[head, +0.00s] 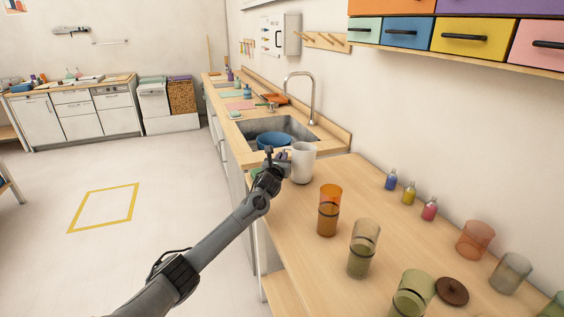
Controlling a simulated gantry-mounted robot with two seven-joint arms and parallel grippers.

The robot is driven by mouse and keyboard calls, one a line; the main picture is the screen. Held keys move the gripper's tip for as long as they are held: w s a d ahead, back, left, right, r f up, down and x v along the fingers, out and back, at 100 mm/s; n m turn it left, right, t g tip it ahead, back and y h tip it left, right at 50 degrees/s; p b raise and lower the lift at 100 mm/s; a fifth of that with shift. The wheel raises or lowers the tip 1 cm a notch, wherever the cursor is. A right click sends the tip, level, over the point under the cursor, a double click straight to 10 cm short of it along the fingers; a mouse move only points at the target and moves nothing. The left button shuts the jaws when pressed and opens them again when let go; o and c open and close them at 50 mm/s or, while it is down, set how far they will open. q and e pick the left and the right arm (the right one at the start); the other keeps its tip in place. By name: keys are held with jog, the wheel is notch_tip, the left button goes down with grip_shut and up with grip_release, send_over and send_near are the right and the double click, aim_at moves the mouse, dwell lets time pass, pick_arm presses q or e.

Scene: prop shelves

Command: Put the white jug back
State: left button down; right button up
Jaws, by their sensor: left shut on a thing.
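The white jug (304,164) is upright at the far end of the wooden counter, close to the sink. My left gripper (277,157) is at the jug's left side and is shut on it. The part of the jug behind the gripper is hidden. I cannot tell whether the jug's base touches the counter. My right gripper is not in view.
An amber glass (328,211), a clear glass (364,248) and a greenish glass (412,296) stand on the near counter. Small bottles (409,193) stand near the wall. The sink (250,130) holds a blue bowl (273,140). Coloured drawers (407,36) hang above.

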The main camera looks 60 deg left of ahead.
pick_arm(q)
jog(key=shift+f, duration=0.15)
jog(key=c, duration=1.2)
grip_release()
jog(key=shift+f, duration=0.1)
jog(key=shift+o, duration=0.2)
